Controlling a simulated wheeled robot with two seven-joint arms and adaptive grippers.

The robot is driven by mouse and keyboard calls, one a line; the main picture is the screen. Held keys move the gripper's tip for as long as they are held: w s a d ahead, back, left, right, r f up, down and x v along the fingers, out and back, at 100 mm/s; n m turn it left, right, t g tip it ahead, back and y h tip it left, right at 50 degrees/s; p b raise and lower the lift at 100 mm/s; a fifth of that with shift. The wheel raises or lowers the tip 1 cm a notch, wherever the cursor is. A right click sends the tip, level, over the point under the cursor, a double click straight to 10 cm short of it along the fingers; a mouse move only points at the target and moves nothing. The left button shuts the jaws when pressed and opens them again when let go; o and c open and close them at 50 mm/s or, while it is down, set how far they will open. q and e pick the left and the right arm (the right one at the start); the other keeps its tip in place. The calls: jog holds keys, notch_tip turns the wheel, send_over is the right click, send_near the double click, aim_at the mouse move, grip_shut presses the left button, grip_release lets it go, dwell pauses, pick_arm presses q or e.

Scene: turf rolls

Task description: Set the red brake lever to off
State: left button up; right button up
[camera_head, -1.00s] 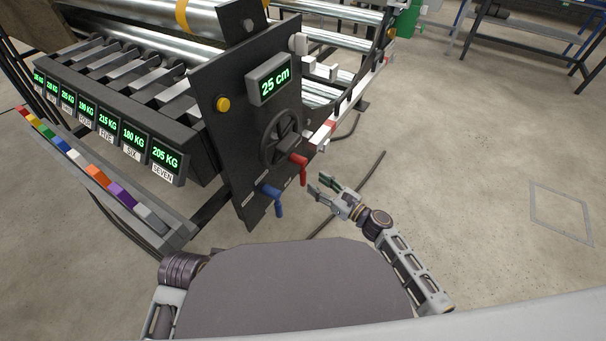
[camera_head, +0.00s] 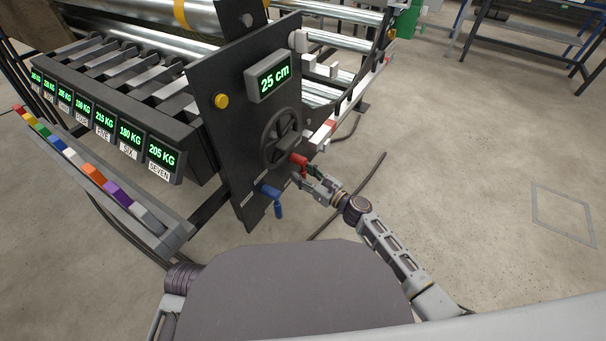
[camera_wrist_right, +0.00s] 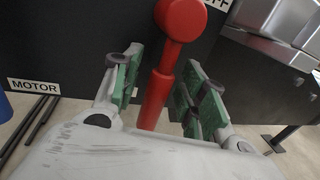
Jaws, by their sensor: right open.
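The red brake lever (camera_head: 299,159) sticks out from the lower right of the black machine panel (camera_head: 238,136), its handle hanging down. My right gripper (camera_head: 308,178) is at the lever, partly hiding the handle. In the right wrist view the red lever (camera_wrist_right: 160,88) runs between the two green-padded fingers of my right gripper (camera_wrist_right: 160,95), which are open with a gap beside the handle. Part of a label ending in "FF" shows at the upper right of that view. My left gripper is not in view.
A blue lever (camera_head: 272,197) hangs left of the red one. A black handwheel (camera_head: 282,136) and a "25 cm" display (camera_head: 274,77) are above. A yellow button (camera_head: 221,101) is at the left. A black cable or bar (camera_head: 350,195) lies on the floor. Open floor is at the right.

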jog(key=c, duration=0.9)
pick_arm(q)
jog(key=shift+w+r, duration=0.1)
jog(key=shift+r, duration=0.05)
pick_arm(e)
grip_shut()
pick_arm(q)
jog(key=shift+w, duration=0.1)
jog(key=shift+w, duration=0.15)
